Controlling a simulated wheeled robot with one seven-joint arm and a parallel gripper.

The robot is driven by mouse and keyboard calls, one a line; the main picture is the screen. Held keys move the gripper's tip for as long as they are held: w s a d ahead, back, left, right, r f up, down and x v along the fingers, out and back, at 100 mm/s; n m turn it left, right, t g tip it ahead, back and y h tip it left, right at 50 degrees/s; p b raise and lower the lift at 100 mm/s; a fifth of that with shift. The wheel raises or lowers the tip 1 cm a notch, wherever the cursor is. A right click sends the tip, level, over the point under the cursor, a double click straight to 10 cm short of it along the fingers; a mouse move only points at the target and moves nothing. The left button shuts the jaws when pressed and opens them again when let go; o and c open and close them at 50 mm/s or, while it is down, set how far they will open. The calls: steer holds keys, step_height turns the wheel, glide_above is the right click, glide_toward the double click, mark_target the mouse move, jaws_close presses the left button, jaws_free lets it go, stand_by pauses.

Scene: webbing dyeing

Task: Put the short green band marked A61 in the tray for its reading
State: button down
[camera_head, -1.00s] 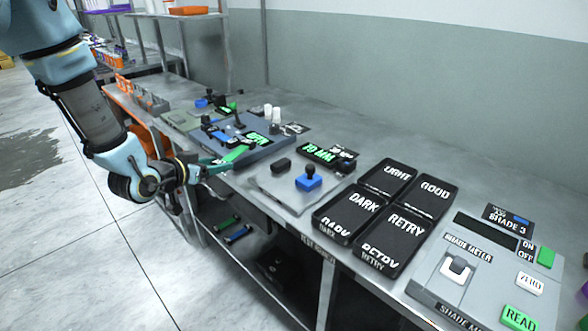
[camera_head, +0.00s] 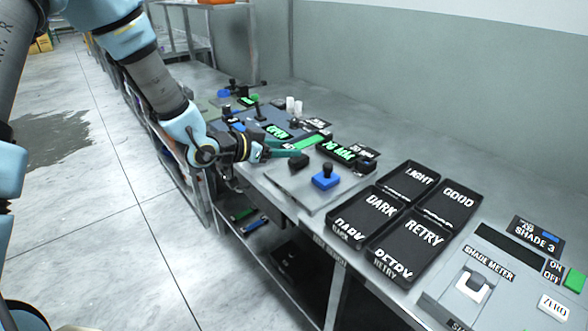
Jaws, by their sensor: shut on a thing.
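My gripper (camera_head: 292,149), with teal fingers, is shut on a short green band (camera_head: 313,141) above the left part of the bench. The mark on the band is too small to read. Four black trays stand together at mid-bench: the LIGHT tray (camera_head: 385,192) at the back left, the GOOD tray (camera_head: 444,222), the DARK tray (camera_head: 340,225) and the RETRY tray (camera_head: 377,257) in front. They look empty.
A grey plate with a blue block and black knob (camera_head: 325,177) lies between my gripper and the trays. The bench strip behind the trays is clear.

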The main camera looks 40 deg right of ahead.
mark_target(285, 179)
steer(key=shift+f+p, duration=0.9)
steer(key=shift+f, duration=2.65)
steer(key=shift+c, duration=1.1)
jaws_free()
steer(key=shift+a+f, duration=0.2)
steer(key=b+v, duration=0.4)
steer(key=v, duration=0.6)
steer(key=shift+w+r, duration=0.2)
steer(key=shift+r, duration=0.2)
